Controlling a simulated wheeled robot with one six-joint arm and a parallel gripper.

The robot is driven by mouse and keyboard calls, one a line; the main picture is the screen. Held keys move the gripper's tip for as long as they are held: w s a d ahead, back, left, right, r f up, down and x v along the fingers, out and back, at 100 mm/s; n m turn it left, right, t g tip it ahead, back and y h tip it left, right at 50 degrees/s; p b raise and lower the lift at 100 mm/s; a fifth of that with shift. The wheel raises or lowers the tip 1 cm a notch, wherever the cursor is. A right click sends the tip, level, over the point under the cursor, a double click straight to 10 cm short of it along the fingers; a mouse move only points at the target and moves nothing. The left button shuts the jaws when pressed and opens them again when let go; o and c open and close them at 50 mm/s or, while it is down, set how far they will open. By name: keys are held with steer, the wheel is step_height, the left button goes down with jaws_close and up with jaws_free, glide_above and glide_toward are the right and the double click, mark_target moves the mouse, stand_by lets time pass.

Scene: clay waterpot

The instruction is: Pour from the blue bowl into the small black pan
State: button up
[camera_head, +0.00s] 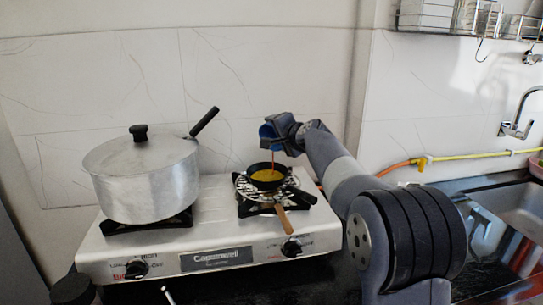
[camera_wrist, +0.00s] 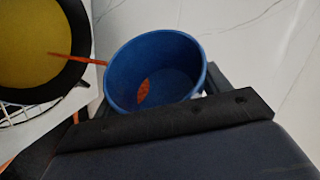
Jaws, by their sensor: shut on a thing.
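The blue bowl (camera_head: 268,135) is held tilted by my gripper above the small black pan. In the wrist view the blue bowl (camera_wrist: 157,68) shows its open mouth, with a small orange-red patch left inside. My gripper (camera_wrist: 165,115) is shut on the bowl at its near side. A thin red-orange stream runs from the bowl's rim down into the pan. The small black pan (camera_head: 252,172) sits on the right burner and holds a yellow liquid. The pan's dark rim also shows in the wrist view (camera_wrist: 79,73) at the upper left. Its wooden handle points toward the front.
A white two-burner stove (camera_head: 205,220) stands on the dark counter. A large lidded metal pot (camera_head: 145,180) fills the left burner, its black handle pointing up toward the pan. A sink (camera_head: 505,230) with a faucet is at the right. A tiled wall is close behind.

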steer(key=shift+s+a+b, duration=0.1)
steer(key=shift+b, duration=0.85)
steer(key=shift+s+a+r+n+t+b, duration=0.15)
steer(key=shift+n+t+b, duration=0.3)
steer(key=shift+b, duration=0.4)
steer(key=shift+r, duration=0.1)
stand_by(0.4)
steer(key=r+p, duration=0.1)
steer(key=p, duration=0.3)
steer(key=r+m+g+p, duration=0.1)
steer(key=p, duration=0.1)
steer(key=shift+w+d+r, duration=0.25)
steer(key=shift+r, duration=0.1)
steer(key=shift+p, duration=0.35)
steer(key=shift+w+d+p, duration=0.1)
steer(key=shift+p, duration=0.3)
